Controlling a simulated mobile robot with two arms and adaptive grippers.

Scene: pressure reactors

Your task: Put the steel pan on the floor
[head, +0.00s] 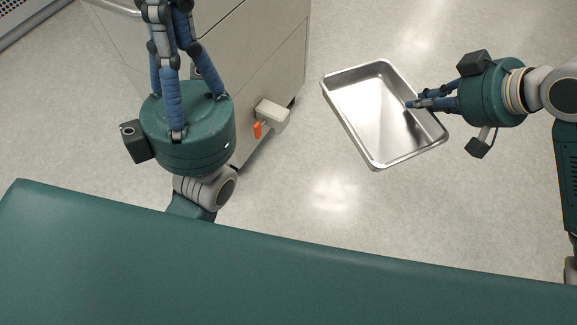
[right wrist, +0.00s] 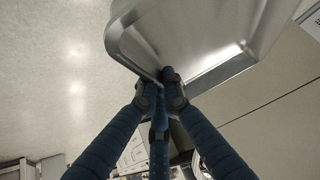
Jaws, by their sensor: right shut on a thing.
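The steel pan (head: 372,105) is a shiny, shallow rectangular tray, open side up, right of centre in the head view. My right gripper (head: 418,104) is shut on its right side wall, with blue fingers over the rim. In the right wrist view the pan (right wrist: 205,35) fills the top, and the fingertips (right wrist: 160,82) pinch its edge. The pan appears held over the pale floor (head: 300,200); its exact height cannot be told. My left gripper (head: 170,12) is at the upper left, away from the pan, with its fingertips near the top picture edge.
A light drawer cabinet (head: 262,50) stands left of the pan, behind my left gripper. A small white part (head: 272,112) with an orange tab (head: 257,129) sticks out near its lower corner. Floor around and below the pan looks clear.

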